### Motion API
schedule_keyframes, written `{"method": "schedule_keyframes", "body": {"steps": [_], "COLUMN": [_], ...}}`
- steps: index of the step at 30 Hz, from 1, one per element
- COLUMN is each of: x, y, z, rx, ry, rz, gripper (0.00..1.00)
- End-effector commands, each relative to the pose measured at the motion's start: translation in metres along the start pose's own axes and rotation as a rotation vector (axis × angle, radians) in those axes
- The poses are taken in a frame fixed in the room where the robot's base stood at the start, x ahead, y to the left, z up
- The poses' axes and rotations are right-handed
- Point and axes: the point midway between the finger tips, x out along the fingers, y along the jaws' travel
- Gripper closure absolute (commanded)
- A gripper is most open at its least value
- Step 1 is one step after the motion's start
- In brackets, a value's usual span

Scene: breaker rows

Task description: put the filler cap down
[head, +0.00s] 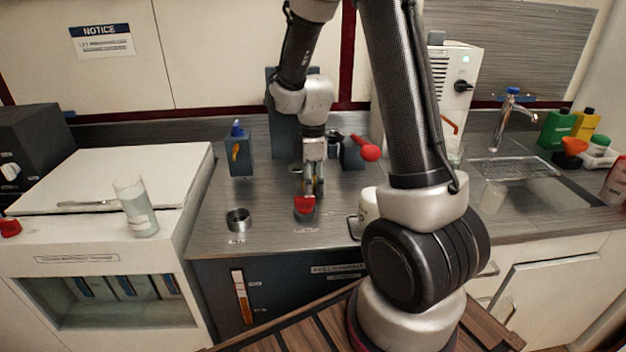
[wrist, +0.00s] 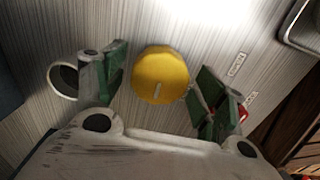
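The filler cap appears to be the round yellow piece (wrist: 161,75) with a small pale mark, in the wrist view. It lies between the two green-padded fingers of my gripper (wrist: 160,88). A gap shows on each side, so the gripper looks open and not closed on it. In the head view my gripper (head: 314,188) points down low over the grey counter (head: 270,193), just behind a red piece (head: 305,207). The cap is hardly visible there, mostly hidden by the fingers. I cannot tell exactly what it rests on.
A round metal cup (head: 237,219) stands left of my gripper; a white mug (head: 369,204) stands to the right. A dark block with a red knob (head: 369,152) is behind on the right, a blue-grey block (head: 240,158) behind on the left. The counter between cup and red piece is clear.

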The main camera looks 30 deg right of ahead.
Motion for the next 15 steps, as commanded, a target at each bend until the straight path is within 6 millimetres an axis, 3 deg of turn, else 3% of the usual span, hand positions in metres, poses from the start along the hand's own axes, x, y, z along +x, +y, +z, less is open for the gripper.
{"method": "schedule_keyframes", "body": {"steps": [9, 15], "x": [-0.003, -0.033], "y": [0.0, 0.001], "z": [0.0, 0.0], "rx": [0.0, 0.0], "ry": [0.0, 0.002], "rz": [0.001, 0.004], "gripper": [0.28, 0.28]}}
